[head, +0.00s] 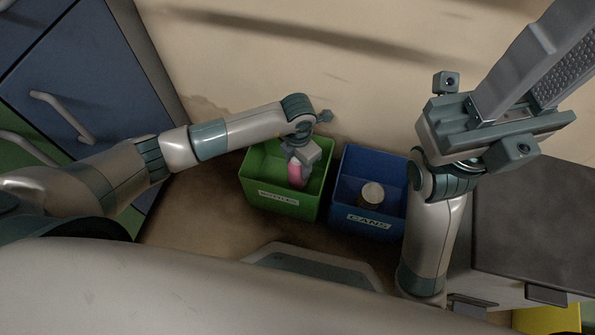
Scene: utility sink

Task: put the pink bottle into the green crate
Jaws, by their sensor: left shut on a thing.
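The pink bottle (295,174) is in my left gripper (298,163), at the mouth of the green crate (286,203). The gripper is shut on it and points down. The gripper and wrist hide the bottle's upper part. Its lower part shows against the crate's inside, and I cannot tell whether it touches the floor of the crate. My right gripper (546,62) is raised close to the camera at the upper right, far from the bottle. Its fingers look apart, with a ridged pad showing and nothing seen between them.
A blue crate (362,222) labelled CANS stands just right of the green one, with a can (372,194) in it. Blue drawers (85,75) are at the left. A dark-topped cabinet (535,215) stands at the right, beyond my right arm. A beige wall is behind the crates.

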